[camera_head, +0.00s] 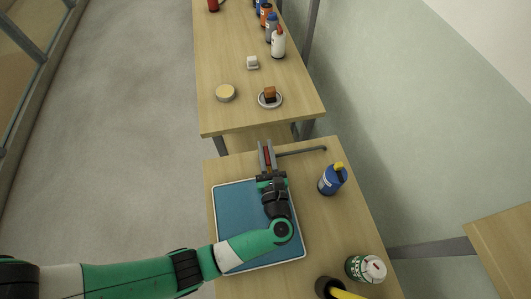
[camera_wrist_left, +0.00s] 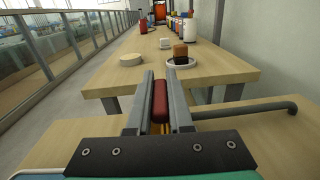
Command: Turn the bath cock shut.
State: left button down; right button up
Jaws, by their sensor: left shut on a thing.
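The bath cock has a red handle (camera_wrist_left: 160,102), which stands between the two grey fingers of my left gripper (camera_head: 266,148). The left gripper is shut on this handle; the red also shows between the fingers in the head view. The cock's grey pipe (camera_head: 303,151) runs to the right from beside the fingers and ends in a bend; it also shows in the wrist view (camera_wrist_left: 245,108). A little brass-coloured metal shows below the handle. The rest of the cock's body is hidden by the fingers and gripper. My right gripper is not in view.
A blue tray (camera_head: 233,210) with a pale rim lies under my left arm. A blue bottle with a yellow cap (camera_head: 332,180) stands right of the arm. A green-and-white can (camera_head: 365,269) stands nearer. A second table (camera_head: 240,115) beyond holds a plate and several bottles.

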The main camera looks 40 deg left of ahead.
pick_arm(q)
jog(key=shift+n+g+y+b, duration=0.3)
jog(key=shift+n+g+b, duration=0.1)
jog(key=shift+g, duration=0.1)
jog(key=c, duration=0.8)
grip_release()
jog(key=v, duration=1.1)
jog(key=shift+s+d, duration=0.1)
jog(key=shift+d, duration=0.15)
jog(key=shift+r, duration=0.1)
